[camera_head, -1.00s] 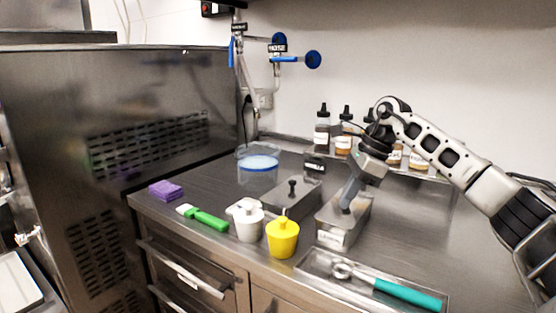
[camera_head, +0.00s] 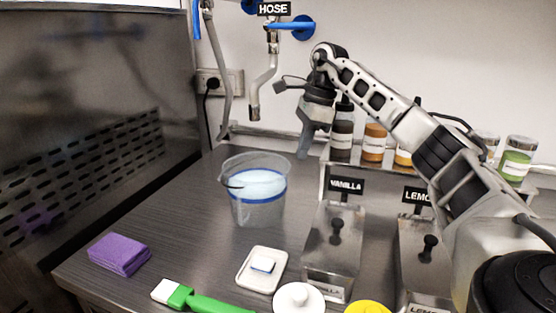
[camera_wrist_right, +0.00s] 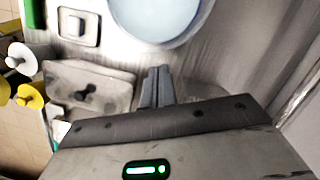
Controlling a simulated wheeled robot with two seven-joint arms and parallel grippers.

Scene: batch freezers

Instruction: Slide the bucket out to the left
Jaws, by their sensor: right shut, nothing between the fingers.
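The bucket (camera_head: 254,208) is a clear round container with a blue band and pale blue contents. It stands upright on the steel counter in the head view, left of the vanilla container. Its round rim and pale contents (camera_wrist_right: 158,14) show at the top of the right wrist view. My right gripper (camera_head: 304,150) is shut and empty, pointing down, above and to the right of the bucket and apart from it. In the right wrist view my right gripper (camera_wrist_right: 158,72) has its fingers together just below the bucket's edge. My left gripper is not in view.
Steel containers labelled vanilla (camera_head: 322,250) and lemon (camera_head: 412,262) stand right of the bucket. A white tray (camera_head: 246,282), a green brush (camera_head: 180,294) and purple cloths (camera_head: 118,253) lie in front. A tap (camera_head: 255,108) hangs behind. Counter left of the bucket is clear.

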